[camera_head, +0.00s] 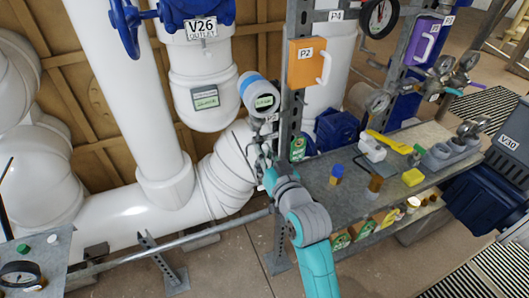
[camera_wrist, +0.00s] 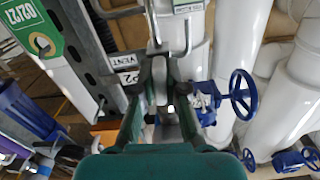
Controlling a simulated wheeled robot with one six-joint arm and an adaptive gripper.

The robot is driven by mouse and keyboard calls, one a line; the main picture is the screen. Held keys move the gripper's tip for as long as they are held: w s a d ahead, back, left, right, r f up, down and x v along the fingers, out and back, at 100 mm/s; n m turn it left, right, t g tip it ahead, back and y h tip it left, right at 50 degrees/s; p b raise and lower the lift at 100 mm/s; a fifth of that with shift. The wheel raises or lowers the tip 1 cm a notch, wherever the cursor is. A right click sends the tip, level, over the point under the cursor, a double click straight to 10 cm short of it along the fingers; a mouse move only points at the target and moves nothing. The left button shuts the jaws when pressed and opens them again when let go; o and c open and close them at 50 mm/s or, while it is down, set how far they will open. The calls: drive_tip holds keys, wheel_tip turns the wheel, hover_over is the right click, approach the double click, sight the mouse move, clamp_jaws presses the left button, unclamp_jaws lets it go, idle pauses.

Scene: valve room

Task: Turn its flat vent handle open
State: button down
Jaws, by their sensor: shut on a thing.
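My gripper (camera_head: 263,163) is at the end of my teal and grey arm, beside the grey upright post and below a blue and white round instrument (camera_head: 256,92). In the wrist view my gripper (camera_wrist: 167,64) has its two dark fingers close together on small grey metal fittings. The flat vent handle is mostly hidden between the fingers, and its angle cannot be told. A white VENT tag (camera_wrist: 124,63) shows just left of the fingers, upside down.
The perforated post (camera_head: 292,85) carries an orange P2 box (camera_head: 305,62). A large white pipe (camera_head: 238,165) lies close on the left. A grey shelf (camera_head: 325,197) with bottles and tools stands right. Blue handwheels (camera_wrist: 243,93) show right in the wrist view.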

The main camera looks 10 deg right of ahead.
drive_tip(key=shift+f+n, duration=0.1)
drive_tip(key=shift+n, duration=0.6)
drive_tip(key=c, duration=1.2)
unclamp_jaws()
drive_tip(key=shift+s, duration=0.15)
drive_tip(key=v, duration=1.1)
drive_tip(key=shift+s+d, duration=0.2)
drive_tip(key=shift+s, duration=0.15)
